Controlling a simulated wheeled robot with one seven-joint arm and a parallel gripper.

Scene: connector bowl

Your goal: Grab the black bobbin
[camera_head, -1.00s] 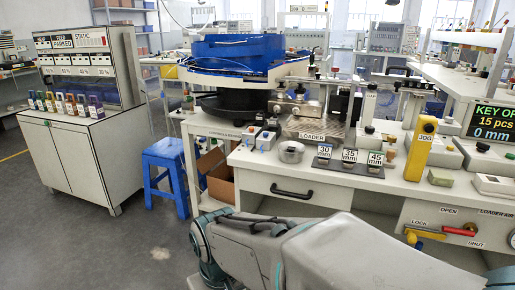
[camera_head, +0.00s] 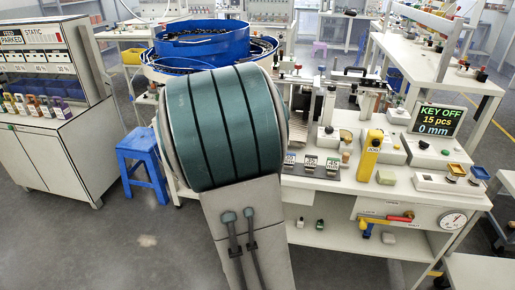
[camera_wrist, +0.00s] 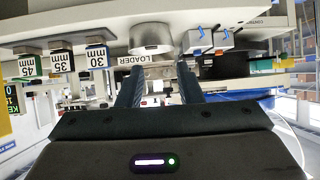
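I cannot pick out the black bobbin with certainty in either view. My gripper (camera_wrist: 160,88) shows in the wrist view with its two dark fingers apart and no object clearly held between them. Beyond the fingertips are the LOADER label (camera_wrist: 140,59) and a round metal cup (camera_wrist: 152,38) on the bench. In the head view my arm hides the gripper and the bench's left part, including the cup.
Size blocks stand beside the cup, among them the 30 mm block (camera_wrist: 96,56). The blue bowl feeder (camera_head: 200,45) stands behind my arm. A yellow post (camera_head: 370,155) and a KEY OFF display (camera_head: 436,119) stand to the right. A blue stool (camera_head: 143,165) is at left.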

